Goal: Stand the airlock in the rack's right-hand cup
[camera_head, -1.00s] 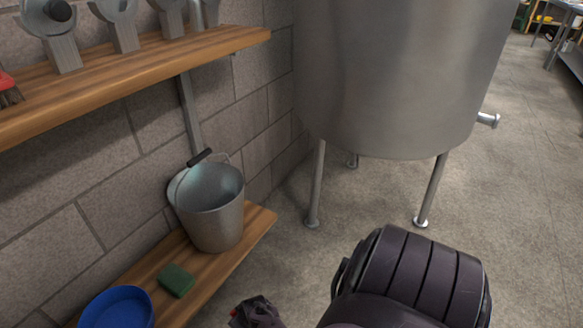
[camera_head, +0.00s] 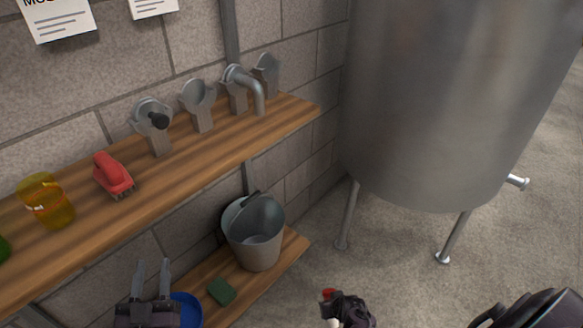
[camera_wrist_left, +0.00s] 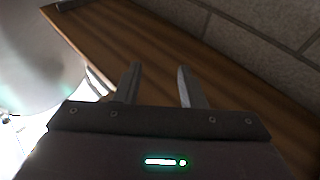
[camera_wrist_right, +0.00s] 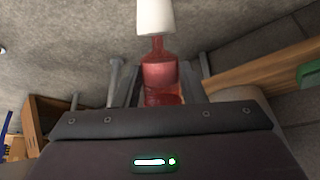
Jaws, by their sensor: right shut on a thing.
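The airlock (camera_wrist_right: 161,75), a clear red body with a white end, is between the fingers of my right gripper (camera_wrist_right: 165,92) in the right wrist view. In the head view my right gripper (camera_head: 347,308) is low, right of the lower shelf, and a bit of red shows at its tip. My left gripper (camera_head: 151,284) is open and empty, below the upper shelf's front edge; its spread fingers also show in the left wrist view (camera_wrist_left: 159,88). Grey posts with rounded, forked tops (camera_head: 198,98) stand on the upper shelf. I cannot tell which part is the rack's right-hand cup.
Below are a bucket (camera_head: 257,243), green sponge (camera_head: 222,292) and blue bowl (camera_head: 190,312). A steel tank (camera_head: 440,110) stands right.

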